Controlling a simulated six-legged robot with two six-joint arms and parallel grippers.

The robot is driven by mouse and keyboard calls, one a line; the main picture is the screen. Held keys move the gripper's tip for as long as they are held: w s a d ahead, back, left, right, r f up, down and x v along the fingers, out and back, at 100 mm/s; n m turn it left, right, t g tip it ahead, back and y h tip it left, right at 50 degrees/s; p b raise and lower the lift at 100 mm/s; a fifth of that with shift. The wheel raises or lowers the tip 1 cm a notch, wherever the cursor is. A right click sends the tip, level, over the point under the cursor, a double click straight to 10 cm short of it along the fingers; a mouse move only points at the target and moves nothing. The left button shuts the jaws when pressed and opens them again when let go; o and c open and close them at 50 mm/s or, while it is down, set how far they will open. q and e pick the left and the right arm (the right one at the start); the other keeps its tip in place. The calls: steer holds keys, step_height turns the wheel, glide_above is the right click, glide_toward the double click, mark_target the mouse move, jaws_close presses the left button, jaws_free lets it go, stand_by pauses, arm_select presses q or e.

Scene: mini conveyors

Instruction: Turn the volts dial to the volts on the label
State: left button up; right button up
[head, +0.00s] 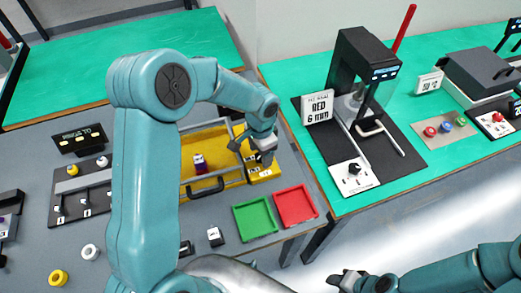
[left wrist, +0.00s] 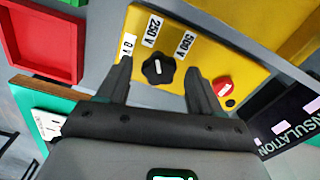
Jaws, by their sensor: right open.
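The black volts dial (left wrist: 158,69) sits on a yellow panel (left wrist: 215,62) in the left wrist view. White tags 0 V (left wrist: 127,46), 250 V (left wrist: 153,30) and 500 V (left wrist: 186,44) stand around it. The dial's pale mark points roughly toward the 250 V tag. My left gripper (left wrist: 157,75) is open, its fingers on either side of the dial in this view; I cannot tell how far off it is. In the head view my left gripper (head: 261,146) is over the right end of the yellow tester (head: 222,139) and hides the dial. My right gripper (head: 347,280) is open and empty, low at front.
A red button (left wrist: 222,86) is beside the dial. A dark sign reading INSULATION (left wrist: 290,118) is at right. A green tray (head: 238,222) and a red tray (head: 281,208) lie in front of the tester. A black press (head: 362,65) stands on the green table.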

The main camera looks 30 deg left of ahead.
arm_select(q)
steer(key=shift+w+r, duration=0.1)
step_height(320, 180, up, 16)
steer(key=shift+b, duration=0.4)
steer(key=shift+r, duration=0.1)
